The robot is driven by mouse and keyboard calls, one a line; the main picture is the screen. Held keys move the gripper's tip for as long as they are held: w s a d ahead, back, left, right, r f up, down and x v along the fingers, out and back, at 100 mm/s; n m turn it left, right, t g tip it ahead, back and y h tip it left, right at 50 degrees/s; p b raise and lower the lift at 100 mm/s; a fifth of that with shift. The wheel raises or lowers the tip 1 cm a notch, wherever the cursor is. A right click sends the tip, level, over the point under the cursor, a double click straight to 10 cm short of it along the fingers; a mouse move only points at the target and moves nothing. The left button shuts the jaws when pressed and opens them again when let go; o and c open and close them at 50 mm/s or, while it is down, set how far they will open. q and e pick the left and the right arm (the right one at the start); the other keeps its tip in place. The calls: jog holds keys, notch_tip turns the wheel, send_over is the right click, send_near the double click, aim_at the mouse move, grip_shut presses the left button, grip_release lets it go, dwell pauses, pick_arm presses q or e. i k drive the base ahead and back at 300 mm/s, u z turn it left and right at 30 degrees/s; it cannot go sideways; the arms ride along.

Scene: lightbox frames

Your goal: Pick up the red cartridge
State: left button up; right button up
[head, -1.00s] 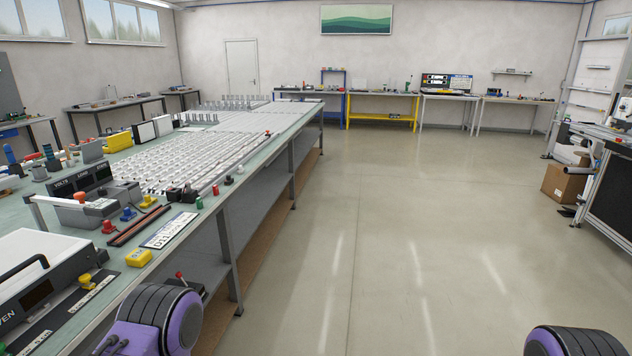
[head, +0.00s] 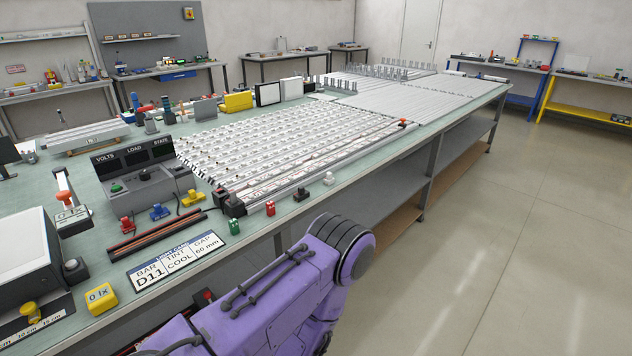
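A small red cartridge-like block (head: 270,208) stands on the green bench top near its front edge, just below the long rail. A similar green block (head: 234,227) stands to its left, and a black one (head: 301,194) and a white one (head: 328,178) stand to its right. A red plug-like piece (head: 126,223) also sits farther left, beside a blue and a yellow one. I cannot tell for certain which red piece is the cartridge. Neither gripper shows. One of my purple arms fills the lower middle, in front of the bench edge.
A field of white strips (head: 290,150) covers the bench middle. A grey meter box (head: 150,186) stands behind. Open floor (head: 520,250) lies to the right.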

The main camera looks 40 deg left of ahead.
aim_at(271, 211)
jog(key=i, duration=2.85)
jog(key=u, duration=3.3)
